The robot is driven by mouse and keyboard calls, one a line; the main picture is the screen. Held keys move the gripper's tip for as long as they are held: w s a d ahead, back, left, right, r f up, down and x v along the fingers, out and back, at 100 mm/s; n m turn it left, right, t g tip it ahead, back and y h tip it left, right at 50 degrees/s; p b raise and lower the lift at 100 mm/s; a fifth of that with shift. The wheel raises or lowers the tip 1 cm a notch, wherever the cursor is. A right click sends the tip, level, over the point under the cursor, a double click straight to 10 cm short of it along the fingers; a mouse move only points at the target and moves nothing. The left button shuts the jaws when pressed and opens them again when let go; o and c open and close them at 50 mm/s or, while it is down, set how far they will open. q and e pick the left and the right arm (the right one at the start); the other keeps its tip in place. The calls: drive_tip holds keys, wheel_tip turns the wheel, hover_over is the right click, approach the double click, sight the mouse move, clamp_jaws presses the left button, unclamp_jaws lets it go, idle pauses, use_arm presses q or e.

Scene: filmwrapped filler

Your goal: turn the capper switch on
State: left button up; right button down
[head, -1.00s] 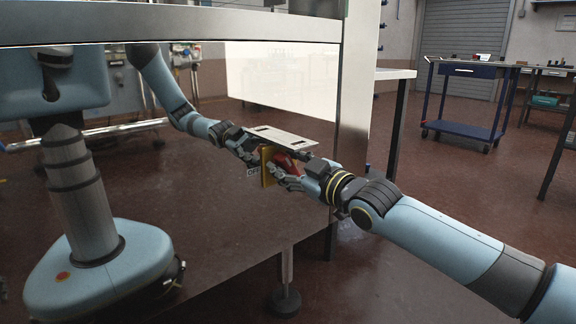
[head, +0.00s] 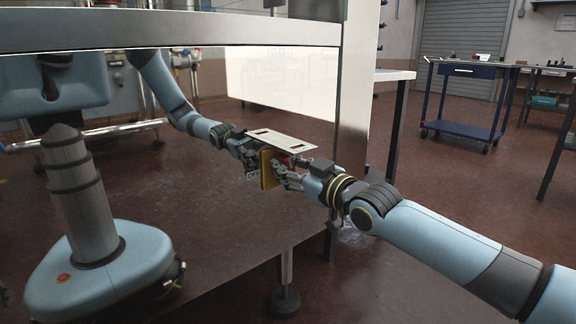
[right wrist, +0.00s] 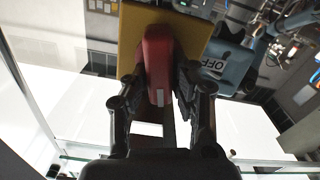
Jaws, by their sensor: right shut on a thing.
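The capper switch has a red handle (right wrist: 158,65) on a yellow plate (right wrist: 192,28), which also shows in the head view (head: 267,168). An OFF label (right wrist: 213,65) is beside the plate. My right gripper (right wrist: 158,105) has its fingers on both sides of the red handle and is shut on it. In the head view my right gripper (head: 287,172) reaches the switch from the right and hides most of the handle. My left gripper is not in view.
A pale flat plate (head: 283,140) juts out just above the switch. The glossy panel (head: 215,215) mirrors my body and arm.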

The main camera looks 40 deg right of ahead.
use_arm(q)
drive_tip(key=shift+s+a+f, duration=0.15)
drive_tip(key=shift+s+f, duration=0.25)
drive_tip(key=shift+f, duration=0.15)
use_arm(e)
drive_tip(key=shift+d+m, duration=0.15)
drive_tip(key=shift+m, duration=1.35)
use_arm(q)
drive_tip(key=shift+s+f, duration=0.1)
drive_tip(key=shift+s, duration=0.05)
use_arm(e)
drive_tip(key=c, duration=1.1)
unclamp_jaws()
